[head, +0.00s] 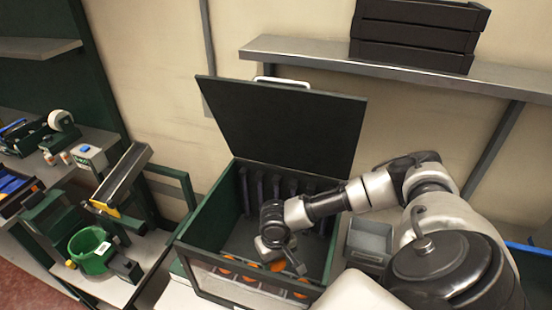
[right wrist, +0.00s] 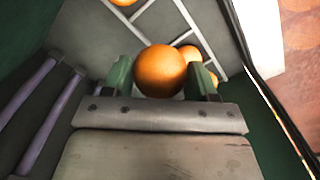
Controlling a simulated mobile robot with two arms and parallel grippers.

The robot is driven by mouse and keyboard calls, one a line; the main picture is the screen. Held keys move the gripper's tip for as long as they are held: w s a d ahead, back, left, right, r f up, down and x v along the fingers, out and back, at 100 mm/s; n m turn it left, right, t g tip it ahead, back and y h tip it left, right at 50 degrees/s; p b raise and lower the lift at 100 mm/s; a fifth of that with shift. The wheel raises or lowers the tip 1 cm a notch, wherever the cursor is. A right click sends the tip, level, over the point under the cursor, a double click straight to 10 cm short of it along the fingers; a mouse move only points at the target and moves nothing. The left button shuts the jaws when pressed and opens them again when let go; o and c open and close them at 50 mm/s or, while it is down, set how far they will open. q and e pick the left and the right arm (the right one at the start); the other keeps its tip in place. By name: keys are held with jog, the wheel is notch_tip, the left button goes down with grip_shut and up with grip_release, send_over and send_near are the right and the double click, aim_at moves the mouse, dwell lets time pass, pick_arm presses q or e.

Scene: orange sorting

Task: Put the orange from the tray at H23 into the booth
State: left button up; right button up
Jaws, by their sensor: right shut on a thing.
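The booth (head: 207,213) is a green box with its black lid (head: 285,125) standing open. My right gripper (head: 281,262) reaches down inside it, near the front. In the right wrist view my right gripper (right wrist: 162,78) is shut on an orange (right wrist: 160,70), with one green finger on each side of it. Other oranges lie low in the booth, two of them just beyond the held one (right wrist: 191,53) and one at the top edge (right wrist: 122,2). I cannot tell whether the held orange touches the floor. No tray marked H23 can be made out. My left gripper is not in view.
The raised lid stands behind my right arm. A shelf (head: 310,52) with stacked black crates (head: 415,35) runs along the wall. A small grey bin (head: 369,240) stands right of the booth. A green bucket (head: 92,250) and bench equipment are at left.

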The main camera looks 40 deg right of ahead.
aim_at(276, 270)
notch_tip(276, 270, down, 6)
jog(key=shift+r+p, duration=0.25)
jog(key=shift+p, duration=0.05)
jog(key=shift+f, duration=0.7)
notch_tip(276, 270, down, 3)
jog(key=shift+f+p, duration=0.1)
jog(key=shift+p, duration=0.25)
jog(key=shift+f, duration=0.25)
jog(key=shift+f, duration=0.1)
jog(key=o, duration=0.9)
jog(key=shift+o, duration=0.2)
